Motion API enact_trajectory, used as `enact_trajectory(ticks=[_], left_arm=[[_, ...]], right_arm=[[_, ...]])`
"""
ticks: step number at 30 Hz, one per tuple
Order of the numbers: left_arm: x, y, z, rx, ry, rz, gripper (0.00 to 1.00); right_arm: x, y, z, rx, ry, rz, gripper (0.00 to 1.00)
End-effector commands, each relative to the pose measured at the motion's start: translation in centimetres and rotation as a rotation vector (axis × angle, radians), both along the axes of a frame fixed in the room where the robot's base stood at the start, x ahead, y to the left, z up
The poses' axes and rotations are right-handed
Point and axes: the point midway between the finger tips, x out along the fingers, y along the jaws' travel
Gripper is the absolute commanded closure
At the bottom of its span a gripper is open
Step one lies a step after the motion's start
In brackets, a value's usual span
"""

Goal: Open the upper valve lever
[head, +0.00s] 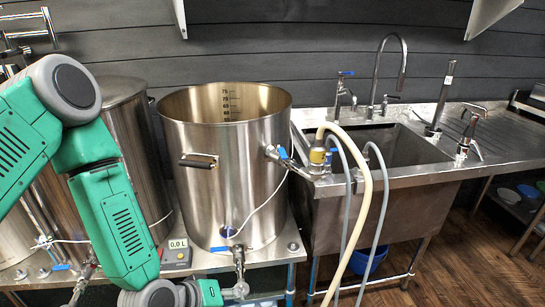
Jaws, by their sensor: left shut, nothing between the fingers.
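The steel kettle (226,180) stands on the bench in the middle, open at the top. The upper valve (275,154) sticks out from its right side near the rim, with a small blue lever (283,153). A lower valve (238,259) sits at the kettle's front base, with a blue handle (219,249) beside it. My left arm comes in from the left and bends down in front of the kettle's left side. My left gripper (236,291) is low at the bottom edge, below the lower valve and well away from the upper lever. It is shut and empty. My right gripper is out of view.
A scale reading 0.0 L (177,254) sits left of the kettle. Right of it is a steel sink (400,180) with taps and hanging hoses (363,210) near the upper valve. Another kettle (130,140) is partly behind my arm. A blue bucket (368,260) is beneath the sink.

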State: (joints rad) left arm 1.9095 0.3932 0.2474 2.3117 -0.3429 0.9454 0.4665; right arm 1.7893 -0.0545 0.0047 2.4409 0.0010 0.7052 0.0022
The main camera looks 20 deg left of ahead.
Motion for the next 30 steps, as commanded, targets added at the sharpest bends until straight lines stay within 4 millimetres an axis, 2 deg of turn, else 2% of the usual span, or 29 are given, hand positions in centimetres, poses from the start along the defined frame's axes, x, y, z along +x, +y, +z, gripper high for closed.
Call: enact_trajectory(ticks=[1, 4, 6, 9, 10, 12, 14, 20, 30], left_arm=[[3.7, 0.3, 3.3, -0.115, -0.09, 0.092, 1.0], [9.2, 1.6, 9.9, -0.338, -0.252, 0.234, 1.0], [11.9, 3.0, 14.0, -0.469, -0.348, 0.305, 1.0], [14.1, 4.8, 18.3, -0.602, -0.444, 0.365, 1.0], [14.5, 5.3, 19.2, -0.628, -0.465, 0.375, 1.0], [15.1, 5.9, 20.6, -0.672, -0.495, 0.392, 1.0], [15.4, 6.1, 21.1, -0.688, -0.507, 0.396, 1.0], [17.7, 5.1, 21.2, -0.689, -0.509, 0.394, 1.0], [24.5, 3.0, 21.1, -0.687, -0.509, 0.395, 1.0]], right_arm=[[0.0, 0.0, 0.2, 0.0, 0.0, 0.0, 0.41], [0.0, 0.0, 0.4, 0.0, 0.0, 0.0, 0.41], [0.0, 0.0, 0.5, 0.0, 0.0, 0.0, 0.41], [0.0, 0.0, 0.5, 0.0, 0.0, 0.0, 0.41], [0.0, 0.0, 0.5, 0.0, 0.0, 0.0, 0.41], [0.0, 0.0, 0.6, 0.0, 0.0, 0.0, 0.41], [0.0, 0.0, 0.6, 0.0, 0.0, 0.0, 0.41], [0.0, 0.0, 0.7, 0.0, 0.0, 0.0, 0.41], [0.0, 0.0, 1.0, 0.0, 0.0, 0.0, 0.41]])
